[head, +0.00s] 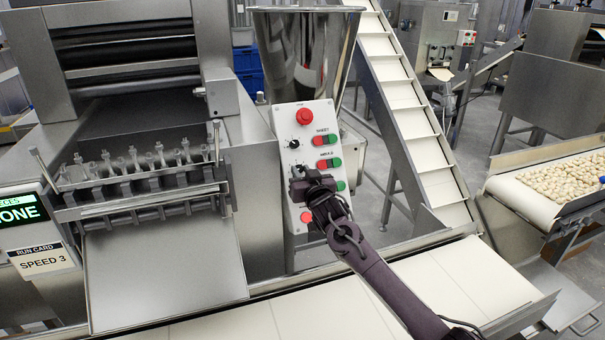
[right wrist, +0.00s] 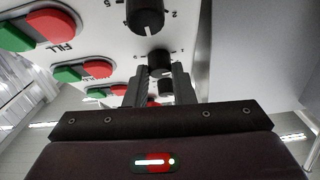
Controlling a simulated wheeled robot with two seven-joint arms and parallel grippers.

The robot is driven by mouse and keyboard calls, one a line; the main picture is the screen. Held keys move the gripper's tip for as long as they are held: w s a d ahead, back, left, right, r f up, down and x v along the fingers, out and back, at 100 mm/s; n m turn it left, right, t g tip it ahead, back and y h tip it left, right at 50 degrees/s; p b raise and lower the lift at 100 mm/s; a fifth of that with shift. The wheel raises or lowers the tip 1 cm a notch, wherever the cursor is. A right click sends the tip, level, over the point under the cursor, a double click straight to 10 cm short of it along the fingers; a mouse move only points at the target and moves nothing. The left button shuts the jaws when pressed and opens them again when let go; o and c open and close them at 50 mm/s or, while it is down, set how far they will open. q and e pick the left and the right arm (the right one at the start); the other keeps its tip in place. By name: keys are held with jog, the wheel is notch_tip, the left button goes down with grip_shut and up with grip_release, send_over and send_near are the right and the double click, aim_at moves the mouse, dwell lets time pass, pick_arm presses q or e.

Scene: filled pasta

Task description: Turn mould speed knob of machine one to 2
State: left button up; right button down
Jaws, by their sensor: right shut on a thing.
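The tilted white control panel (head: 318,130) stands on the machine in the head view, with dark knobs on its left side and red and green button pairs on its right. My right gripper (head: 298,178) reaches the panel's middle row and hides part of it. In the right wrist view the fingertips (right wrist: 159,76) are shut around a black knob (right wrist: 160,60), the mould speed knob by its row. Another black knob (right wrist: 145,14) is nearer the camera, beside the FILL buttons (right wrist: 52,28). The held knob's setting cannot be read. My left gripper is not in view.
A run card (head: 45,260) reading SPEED 3 is at the left, under a green-lit display (head: 22,213). A red button (head: 304,116) tops the panel, and another (head: 306,216) is near its bottom. A cream conveyor (head: 400,289) runs below my right arm.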

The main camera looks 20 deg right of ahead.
jog(key=m+h, duration=0.1)
jog(key=m, duration=0.1)
jog(key=m+h, duration=0.1)
jog(key=m, duration=0.1)
jog(key=m+g+h+b, duration=0.1)
jog(key=m+h, duration=0.1)
jog(key=m, duration=0.1)
jog(key=shift+a, duration=0.4)
jog(key=shift+a+r+m+g+h, duration=0.1)
jog(key=shift+m+g+h, duration=0.4)
jog(key=shift+m, duration=0.8)
jog(key=shift+m+g+h, duration=0.3)
jog(key=shift+m+h, duration=0.4)
jog(key=shift+m, duration=0.6)
jog(key=c, duration=1.2)
grip_release()
jog(key=shift+c, duration=0.2)
